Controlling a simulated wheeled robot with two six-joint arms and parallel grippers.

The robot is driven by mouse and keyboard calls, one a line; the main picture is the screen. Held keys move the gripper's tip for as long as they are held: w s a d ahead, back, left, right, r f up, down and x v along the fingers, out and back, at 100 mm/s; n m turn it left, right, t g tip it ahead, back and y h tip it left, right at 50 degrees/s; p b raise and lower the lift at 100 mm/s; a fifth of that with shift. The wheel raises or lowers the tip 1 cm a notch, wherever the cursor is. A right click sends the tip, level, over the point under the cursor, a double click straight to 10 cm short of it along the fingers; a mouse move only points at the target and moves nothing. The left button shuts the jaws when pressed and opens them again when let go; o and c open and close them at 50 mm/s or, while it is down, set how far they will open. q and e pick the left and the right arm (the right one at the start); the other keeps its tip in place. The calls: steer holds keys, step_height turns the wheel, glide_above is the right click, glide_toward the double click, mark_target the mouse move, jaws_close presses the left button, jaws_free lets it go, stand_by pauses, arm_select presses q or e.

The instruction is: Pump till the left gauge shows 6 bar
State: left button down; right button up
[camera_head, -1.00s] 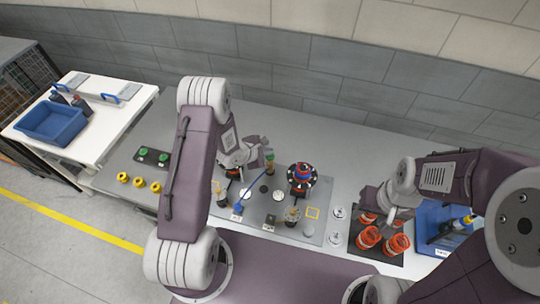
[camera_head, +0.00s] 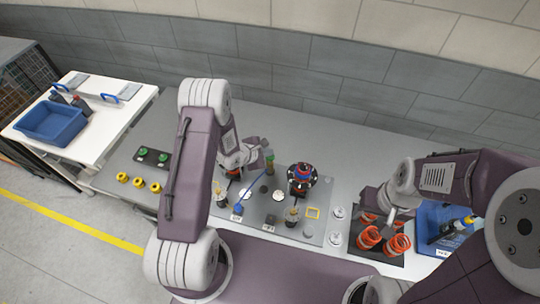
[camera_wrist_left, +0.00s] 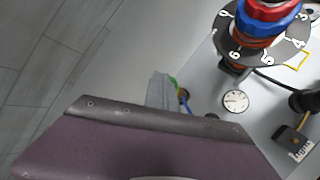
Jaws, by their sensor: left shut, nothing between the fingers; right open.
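A flat grey panel (camera_head: 313,232) holds two small white-faced gauges, the left gauge (camera_head: 245,194) and the right gauge (camera_head: 278,195). One gauge face (camera_wrist_left: 236,101) shows in the left wrist view, but its needle is too small to read. A blue rod (camera_head: 250,190) slants across the panel near the left gauge. A black numbered dial with a red and blue knob (camera_head: 302,172) stands to the right; it also shows in the left wrist view (camera_wrist_left: 262,35). My left gripper (camera_head: 262,150) is shut and empty above the panel's back left. My right gripper (camera_head: 388,212) is open above orange coils.
Orange coils (camera_head: 369,237) stand on a black mat at the right, beside a blue bin (camera_head: 430,215). Yellow rings (camera_head: 139,183) and green knobs (camera_head: 143,151) lie at the left. A side table bears a blue tray (camera_head: 52,124). The back of the bench is clear.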

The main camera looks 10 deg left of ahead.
arm_select(q)
steer(key=shift+f+b, duration=0.45)
steer(key=shift+f, duration=0.5)
stand_by(0.5)
steer(key=shift+r, duration=0.15)
steer(key=shift+r+p, duration=1.6)
steer(key=shift+p, duration=0.2)
steer(key=shift+r+p, duration=0.6)
step_height(320, 180, up, 4)
steer(key=p, duration=0.3)
steer(key=shift+f+p, duration=0.1)
steer(key=shift+p, duration=0.25)
